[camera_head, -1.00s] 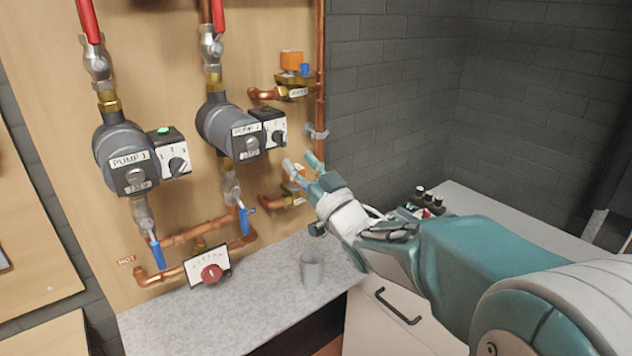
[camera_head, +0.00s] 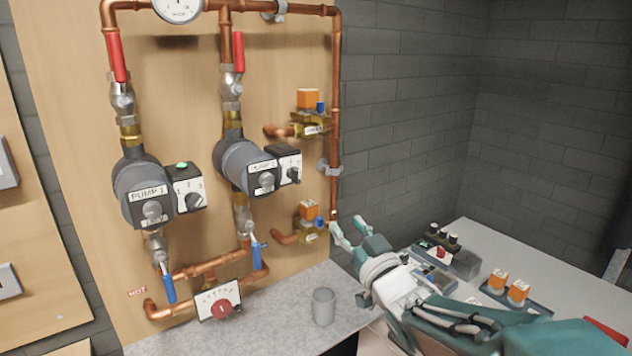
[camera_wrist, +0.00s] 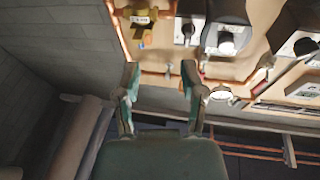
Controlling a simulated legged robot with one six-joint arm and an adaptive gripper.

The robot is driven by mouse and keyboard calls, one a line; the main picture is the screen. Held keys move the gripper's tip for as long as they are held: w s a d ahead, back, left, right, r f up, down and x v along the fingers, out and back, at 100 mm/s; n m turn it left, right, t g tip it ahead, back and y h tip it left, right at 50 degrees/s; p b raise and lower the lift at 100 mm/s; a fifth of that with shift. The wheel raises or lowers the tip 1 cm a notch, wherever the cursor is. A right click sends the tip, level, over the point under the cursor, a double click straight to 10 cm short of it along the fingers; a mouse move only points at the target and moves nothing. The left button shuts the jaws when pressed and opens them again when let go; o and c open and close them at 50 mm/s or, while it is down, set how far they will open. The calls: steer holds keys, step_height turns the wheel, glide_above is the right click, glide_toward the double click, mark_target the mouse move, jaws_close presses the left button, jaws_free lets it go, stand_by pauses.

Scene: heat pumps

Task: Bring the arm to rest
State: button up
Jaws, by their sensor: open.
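My gripper (camera_head: 347,230) is open and empty in the head view. It is in the air in front of the wall, just right of the lower brass valve with an orange cap (camera_head: 310,220). My arm reaches up to it from the lower right. In the wrist view, the two fingers of my gripper (camera_wrist: 160,78) stand apart with nothing between them. Pump 1 (camera_head: 142,190) and pump 2 (camera_head: 250,165) are on the wooden panel to the left. Pump 1's box shows a green light; both pumps have knobs.
A grey cup (camera_head: 323,306) stands on the speckled counter (camera_head: 265,325) below my gripper. A red-knobbed dial (camera_head: 218,300) and blue-handled valves (camera_head: 168,284) sit low on the pipes. The white worktop at right holds orange-capped parts (camera_head: 517,292) and a small control box (camera_head: 437,248).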

steer(key=s+d+f+m+g+h, duration=0.1)
steer(key=s+f+g, duration=0.3)
steer(key=s, duration=0.4)
steer(key=s+d+f+m+g+h, duration=0.2)
steer(key=s+d+f+g+h, duration=0.1)
steer(key=s, duration=0.6)
steer(key=s+d+f+m+g+h, duration=0.1)
steer(key=s+d+f+g+h, duration=0.3)
steer(key=s+g, duration=0.2)
steer(key=shift+s+f+m, duration=0.35)
steer(key=shift+s+m, duration=0.05)
steer(key=shift+s, duration=0.75)
steer(key=shift+d, duration=0.2)
